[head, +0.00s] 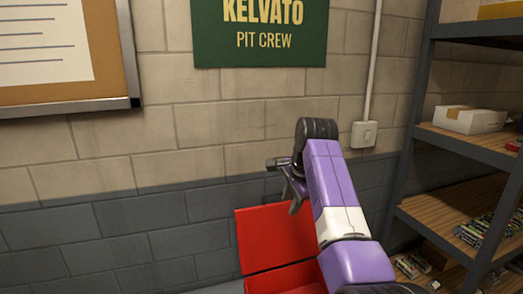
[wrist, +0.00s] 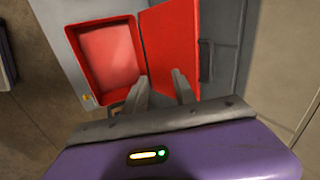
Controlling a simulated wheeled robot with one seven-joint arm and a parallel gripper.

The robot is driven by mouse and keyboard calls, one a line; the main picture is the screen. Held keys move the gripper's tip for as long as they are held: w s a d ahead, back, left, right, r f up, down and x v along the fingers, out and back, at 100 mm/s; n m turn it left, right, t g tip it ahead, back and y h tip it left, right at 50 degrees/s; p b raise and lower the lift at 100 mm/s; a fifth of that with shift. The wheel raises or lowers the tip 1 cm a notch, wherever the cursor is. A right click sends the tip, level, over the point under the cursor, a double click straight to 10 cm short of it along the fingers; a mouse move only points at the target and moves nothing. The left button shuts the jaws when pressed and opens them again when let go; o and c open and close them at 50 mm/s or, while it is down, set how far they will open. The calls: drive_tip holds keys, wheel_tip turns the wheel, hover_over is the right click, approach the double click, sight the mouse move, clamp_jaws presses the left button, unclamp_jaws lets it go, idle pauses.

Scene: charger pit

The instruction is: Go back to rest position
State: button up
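My gripper (head: 293,205) is at the end of my raised purple and white arm, in the middle of the head view. It hangs in the air in front of the block wall, above a red case. In the wrist view the two fingers of my gripper (wrist: 160,82) stand apart with nothing seen between them. The red case (wrist: 88,85) lies open beyond the fingers, and its hollow looks empty. Its red lid (wrist: 185,35) is swung open beside the hollow. In the head view the red lid (head: 275,238) stands up behind the case, partly hidden by my arm.
A metal shelf unit (head: 420,75) stands close at the right, with a white box (head: 468,119) and batteries (head: 485,229) on it. A wall switch (head: 364,134), a green sign (head: 260,55) and a framed board (head: 60,108) are on the wall. The left side is open.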

drive_tip(key=w+r+n+t, duration=0.3)
drive_tip(key=w+r+t, duration=0.2)
drive_tip(key=w+r, duration=0.15)
drive_tip(key=s+d+f+n+t, duration=0.5)
drive_tip(key=s+d+f+t, duration=0.15)
drive_tip(key=f, duration=0.35)
drive_tip(key=s+d+f+n+t, duration=0.1)
drive_tip(key=s+f+n, duration=0.15)
drive_tip(key=s, duration=0.55)
drive_tip(key=s+d+f+n+t, duration=0.15)
drive_tip(key=s+f, duration=0.25)
drive_tip(key=s, duration=0.4)
drive_tip(key=s+d+f+g, duration=0.1)
drive_tip(key=s+f+g, duration=0.1)
drive_tip(key=s, duration=2.1)
drive_tip(key=s+d+f+n+g+h, duration=0.1)
drive_tip(key=s+g, duration=0.1)
drive_tip(key=s, duration=2.1)
drive_tip(key=shift+d+f+n, duration=0.3)
drive_tip(key=shift+d+f, duration=0.05)
drive_tip(key=shift+d, duration=0.05)
